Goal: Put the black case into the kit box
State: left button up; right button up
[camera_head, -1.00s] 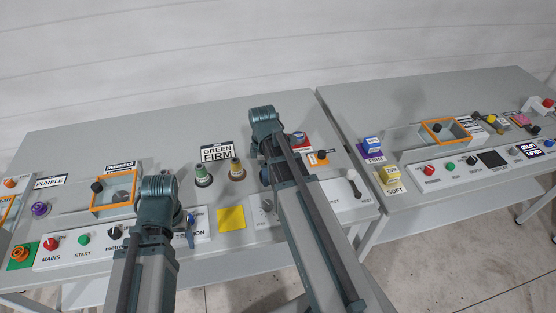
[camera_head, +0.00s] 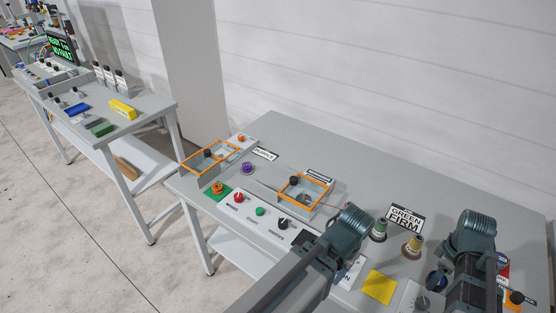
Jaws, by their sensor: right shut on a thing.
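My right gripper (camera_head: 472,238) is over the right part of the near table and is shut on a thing. The wrist hides its fingertips. Only a small dark shape (camera_head: 437,281) shows at its left side, and I cannot tell whether this is the black case. My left gripper (camera_head: 345,235) is over the front control panel, and its fingers are hidden behind its own wrist. I cannot make out the black case for certain. No thing in view is clearly marked as the kit box.
Another table (camera_head: 150,104) at left holds a yellow block (camera_head: 122,110), with floor between.

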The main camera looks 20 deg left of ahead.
aim_at(221, 155)
jog(key=j+z, duration=0.1)
jog(key=z, duration=0.45)
jog(key=k+j+z, duration=0.1)
jog(key=j+z, duration=0.35)
jog(key=k+j+z, duration=0.15)
jog(key=z, duration=0.35)
jog(key=k+j+z, duration=0.2)
jog(key=j+z, duration=0.25)
jog(key=k+j+z, duration=0.1)
jog(key=z, duration=0.4)
jog(key=k+z, duration=0.45)
jog(key=k+j+u, duration=0.1)
jog(key=k, duration=0.35)
jog(key=k+j+u, duration=0.1)
jog(key=u, duration=0.3)
jog(key=k+j+u, duration=0.2)
jog(key=u, duration=0.2)
jog(key=k+j+u, duration=0.15)
jog(key=u, duration=0.25)
jog(key=k+j+u, duration=0.1)
jog(key=j+u, duration=1.05)
